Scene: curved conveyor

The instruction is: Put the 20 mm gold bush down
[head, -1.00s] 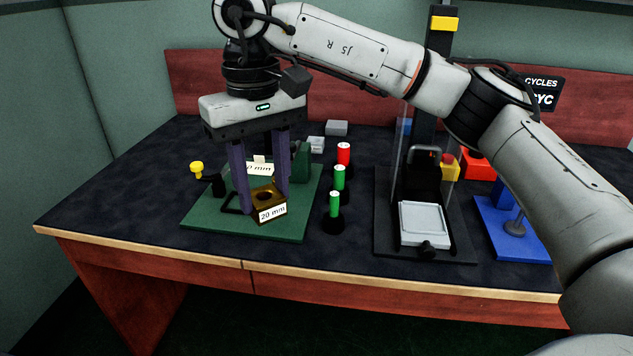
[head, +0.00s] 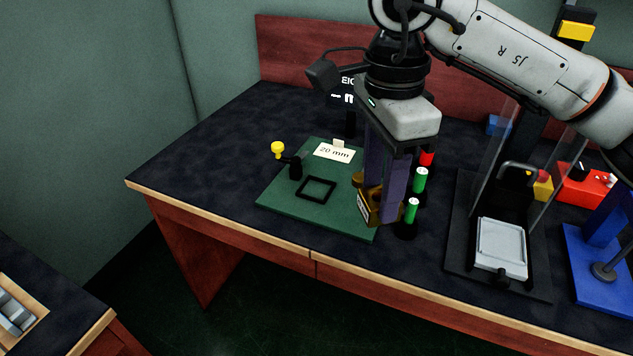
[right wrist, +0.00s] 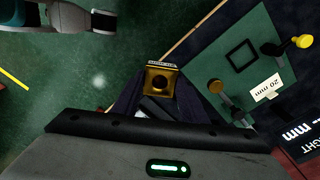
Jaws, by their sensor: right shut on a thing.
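My right gripper (head: 384,192) is shut on the gold bush (head: 385,212), a square block with a white label and a hole. In the head view the bush shows low at the right edge of the green plate (head: 285,198), beside the green-topped posts; I cannot tell its height. In the right wrist view the bush (right wrist: 160,82) is between the fingertips, its hole visible. The plate bears an empty black square outline (head: 316,189) and a white "20 mm" card (head: 334,152). My left gripper does not show in the head view.
A yellow-knobbed clamp (head: 278,149) stands at the plate's left. Green-topped posts (head: 411,211) and a red-topped one (head: 427,158) stand close right of the gripper. Further right are a clear-sided black press (head: 462,262) and a blue stand (head: 588,270). The table's left part is bare.

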